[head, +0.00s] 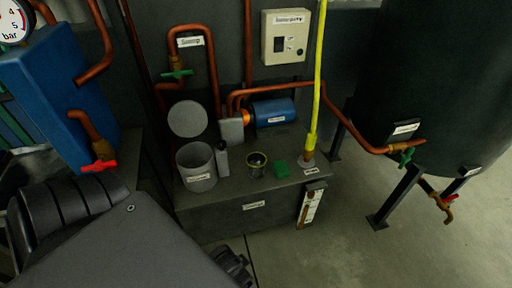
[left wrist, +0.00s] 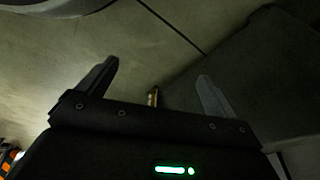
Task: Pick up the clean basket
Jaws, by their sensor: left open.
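A small dark basket-like container with a yellowish rim (head: 257,161) stands on top of the grey bench (head: 225,222), right of a grey open cylinder (head: 197,168). I cannot tell for sure that it is the clean basket. My left arm enters at the lower left of the head view; its gripper (head: 235,267) shows partly, low in front of the bench and apart from the objects on it. In the left wrist view my left gripper (left wrist: 156,86) is open and empty, with floor and a dark surface beyond. My right gripper is not in view.
A round grey lid (head: 187,118) stands behind the cylinder. Copper pipes (head: 210,60) run behind. A dark tank (head: 440,80) stands right; floor (head: 345,245) is clear.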

